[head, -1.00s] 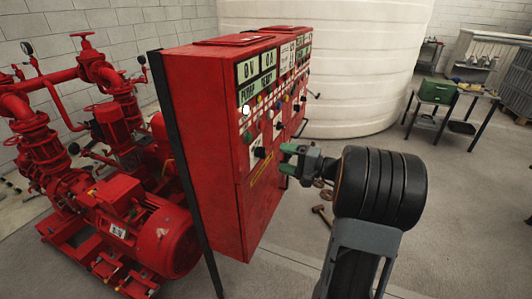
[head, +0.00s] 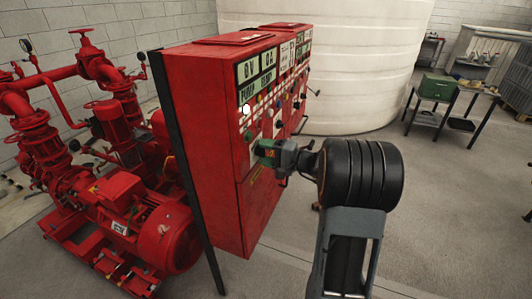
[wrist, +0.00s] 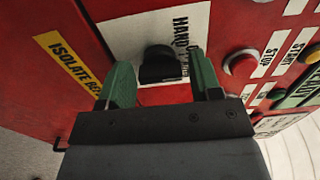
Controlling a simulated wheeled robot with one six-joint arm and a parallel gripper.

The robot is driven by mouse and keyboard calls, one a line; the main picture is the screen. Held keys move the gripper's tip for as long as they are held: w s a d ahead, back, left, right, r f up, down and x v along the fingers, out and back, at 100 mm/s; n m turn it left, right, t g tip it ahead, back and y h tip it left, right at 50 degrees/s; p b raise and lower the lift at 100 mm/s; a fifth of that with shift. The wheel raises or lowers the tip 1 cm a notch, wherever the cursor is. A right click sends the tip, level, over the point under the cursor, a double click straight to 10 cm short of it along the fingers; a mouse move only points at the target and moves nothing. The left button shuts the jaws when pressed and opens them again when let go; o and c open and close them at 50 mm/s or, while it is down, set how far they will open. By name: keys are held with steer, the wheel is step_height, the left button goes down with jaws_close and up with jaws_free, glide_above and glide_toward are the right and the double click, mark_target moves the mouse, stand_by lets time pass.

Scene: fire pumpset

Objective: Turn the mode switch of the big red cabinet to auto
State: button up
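The big red cabinet (head: 212,150) stands in the middle of the head view, its front panel facing right. In the wrist view the black mode switch (wrist: 160,66) sits on a white label plate (wrist: 125,36) with the word HAND readable on its right side. My gripper (wrist: 163,82) has its two green fingers apart, one on each side of the switch. I cannot tell whether the fingers touch it. In the head view my gripper (head: 268,150) is close against the cabinet front and hides the switch.
In the wrist view a red stop button (wrist: 240,64) and more buttons lie to the right, and a yellow isolate label (wrist: 70,62) to the left. Red pumps (head: 130,215) stand left of the cabinet, a white tank (head: 350,60) behind it.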

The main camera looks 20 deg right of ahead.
steer(key=c, duration=0.7)
steer(key=shift+m, duration=0.3)
steer(key=m, duration=0.4)
steer(key=shift+m+p, duration=0.95)
steer(key=shift+m, duration=1.15)
steer(key=o, duration=0.9)
